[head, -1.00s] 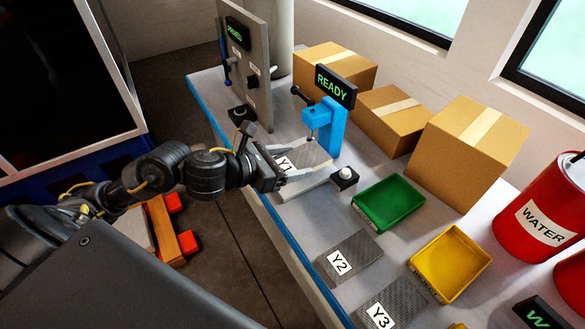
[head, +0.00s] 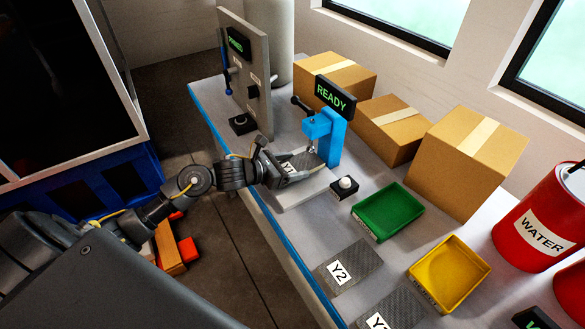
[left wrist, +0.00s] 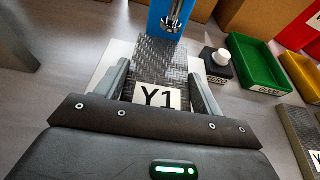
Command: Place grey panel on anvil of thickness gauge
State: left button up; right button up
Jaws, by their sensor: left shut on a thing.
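The grey panel (left wrist: 160,66), a woven dark sheet with a white Y1 label, also shows in the head view (head: 302,160). My left gripper (head: 287,171) is shut on it, with one finger along each side in the left wrist view (left wrist: 160,82). The panel's far end reaches to the foot of the blue thickness gauge (head: 324,137), under its spindle. The gauge stands on a white base plate (head: 305,190), and its display reads READY. The anvil is hidden by the panel, so I cannot tell whether they touch. My right gripper is not in view.
A white button on a black box (head: 345,187) stands right of the gauge. Green (head: 390,211) and yellow (head: 449,273) trays and panels Y2 (head: 347,267) and Y3 lie nearer. Cardboard boxes (head: 467,160) stand behind. A grey upright panel with a blue lever (head: 246,75) is at left.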

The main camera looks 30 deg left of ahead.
pick_arm(q)
jog(key=shift+f, duration=0.75)
